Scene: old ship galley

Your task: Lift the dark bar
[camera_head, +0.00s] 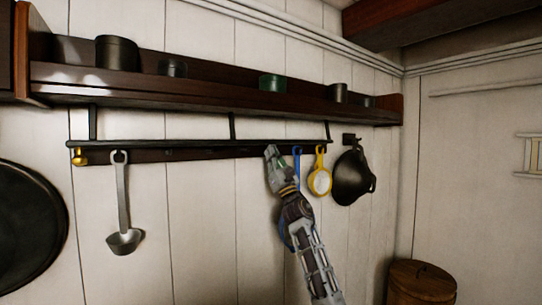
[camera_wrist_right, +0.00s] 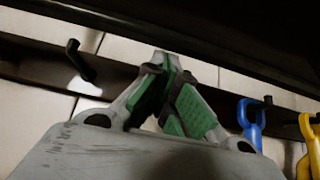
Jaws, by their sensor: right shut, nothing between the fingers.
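The dark bar (camera_head: 190,143) runs level along the wall under the shelf in the head view, held by dark uprights, with a brass knob (camera_head: 79,157) at its left end. My right gripper (camera_head: 270,150) reaches up to the right part of the bar, its tips overlapping it in the picture. Whether they touch it cannot be told. In the right wrist view my right gripper (camera_wrist_right: 166,58) has its green-padded fingers closed together, with nothing between them. A dark hooked board (camera_wrist_right: 35,62) is behind it there. My left gripper is not in view.
A ladle (camera_head: 123,215) hangs left. A blue-handled utensil (camera_wrist_right: 252,120), partly hidden in the head view, a yellow one (camera_head: 319,180) and a dark pan (camera_head: 352,178) hang to the right. The wooden shelf (camera_head: 200,92) overhangs the bar, carrying several tins. A barrel (camera_head: 421,280) stands lower right.

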